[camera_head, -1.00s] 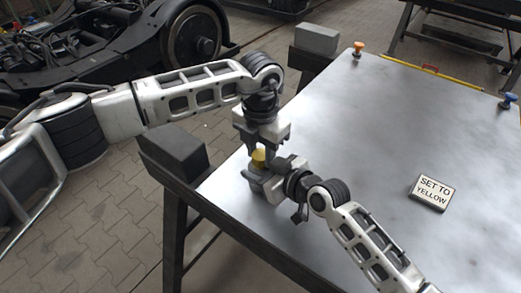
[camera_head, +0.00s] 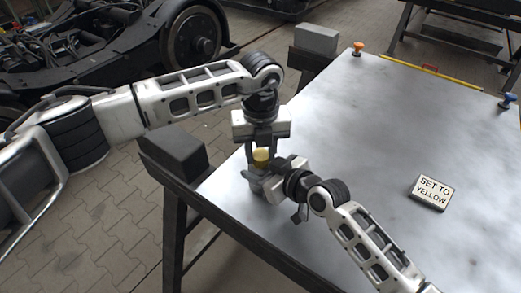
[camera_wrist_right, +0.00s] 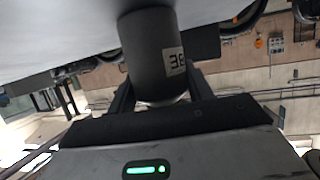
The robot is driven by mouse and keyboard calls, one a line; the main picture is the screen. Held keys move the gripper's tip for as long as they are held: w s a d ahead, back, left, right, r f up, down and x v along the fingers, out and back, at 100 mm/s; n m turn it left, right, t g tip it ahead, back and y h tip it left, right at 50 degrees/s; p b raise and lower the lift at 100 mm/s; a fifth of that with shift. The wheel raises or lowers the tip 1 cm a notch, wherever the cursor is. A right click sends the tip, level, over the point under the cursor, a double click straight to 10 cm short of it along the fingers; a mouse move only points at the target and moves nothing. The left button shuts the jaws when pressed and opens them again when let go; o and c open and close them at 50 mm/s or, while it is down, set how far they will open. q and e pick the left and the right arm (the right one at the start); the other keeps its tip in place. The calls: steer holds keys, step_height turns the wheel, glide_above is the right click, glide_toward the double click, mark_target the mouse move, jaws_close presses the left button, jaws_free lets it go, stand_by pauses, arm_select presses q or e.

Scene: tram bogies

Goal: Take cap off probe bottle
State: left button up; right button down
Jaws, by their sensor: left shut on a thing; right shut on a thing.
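The probe bottle (camera_wrist_right: 152,48) is a dark grey cylinder with a pale label, partly readable as "3.8", in the right wrist view. In the head view only a little of it shows at the table's near left part. Its yellow cap (camera_head: 261,155) shows on top. My left gripper (camera_head: 262,150) points down from above, its fingers shut on the cap's sides. My right gripper (camera_head: 262,184) is shut around the bottle's body from the right; its dark fingers flank the bottle in the wrist view. I cannot tell whether the cap still touches the bottle.
The metal table (camera_head: 330,150) is mostly clear. A sign reading "SET TO YELLOW" (camera_head: 433,193) lies to the right. An orange knob (camera_head: 358,48) and a blue knob (camera_head: 508,100) stand at the far edge. A yellow strip (camera_head: 430,70) lies between them.

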mark_target(261, 154)
arm_select(q)
steer(key=shift+r, duration=0.15)
steer(key=shift+r, duration=1)
steer(key=shift+r, duration=2)
arm_select(e)
steer(key=c, duration=0.5)
jaws_free()
